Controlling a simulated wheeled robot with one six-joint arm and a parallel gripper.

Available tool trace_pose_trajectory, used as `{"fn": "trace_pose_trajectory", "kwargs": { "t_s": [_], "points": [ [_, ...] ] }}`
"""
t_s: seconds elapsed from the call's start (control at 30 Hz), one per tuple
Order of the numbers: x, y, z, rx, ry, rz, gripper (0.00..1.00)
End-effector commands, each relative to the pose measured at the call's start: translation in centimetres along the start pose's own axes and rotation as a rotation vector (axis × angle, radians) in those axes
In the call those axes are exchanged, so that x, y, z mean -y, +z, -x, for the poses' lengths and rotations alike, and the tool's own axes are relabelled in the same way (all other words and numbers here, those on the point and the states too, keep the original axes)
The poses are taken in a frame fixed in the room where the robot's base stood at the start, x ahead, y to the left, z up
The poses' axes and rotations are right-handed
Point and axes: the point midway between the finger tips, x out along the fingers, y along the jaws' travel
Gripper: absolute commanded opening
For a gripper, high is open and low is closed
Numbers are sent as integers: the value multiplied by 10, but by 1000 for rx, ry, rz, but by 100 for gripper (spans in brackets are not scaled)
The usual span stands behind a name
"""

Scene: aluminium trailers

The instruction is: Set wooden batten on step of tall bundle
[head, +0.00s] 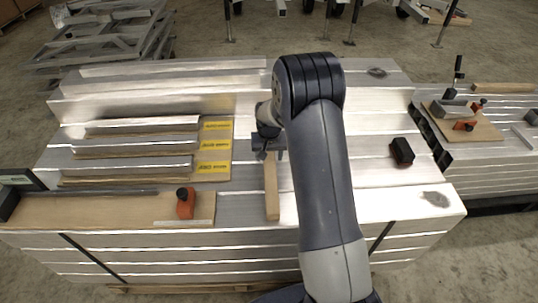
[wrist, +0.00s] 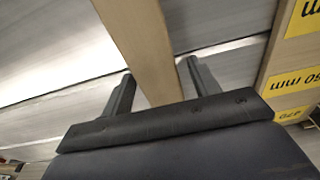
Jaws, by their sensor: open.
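The wooden batten (head: 271,190) is a pale, narrow bar lying on the aluminium top of the tall bundle (head: 375,205), pointing from near my gripper toward the front edge. My gripper (head: 269,153) is above the batten's far end. In the wrist view the batten (wrist: 146,48) runs between the two spread fingers of my gripper (wrist: 155,85), with a gap visible on each side. The gripper is open and not closed on it. The bundle's raised step (head: 160,103) runs along the back left, behind the batten. My arm hides part of the bundle right of the batten.
Left of the batten is a board with yellow labels (head: 215,145) and metal profiles. An orange-and-black tool (head: 185,203) stands on a wooden board at front left. A black block (head: 402,152) sits at right. A lower bundle (head: 490,150) with tools stands farther right.

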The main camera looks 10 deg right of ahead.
Motion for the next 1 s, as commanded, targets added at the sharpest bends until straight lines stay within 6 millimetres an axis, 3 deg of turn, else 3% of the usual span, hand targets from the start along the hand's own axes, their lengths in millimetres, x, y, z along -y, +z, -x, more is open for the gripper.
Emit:
{"fn": "trace_pose_trajectory", "kwargs": {
  "t_s": [0.27,0.7,1.0],
  "points": [
    [0,-1,9,-2,0,0,58],
    [0,-1,97,-4,-1,0,58],
    [0,0,122,0,0,0,58]
  ]
}}
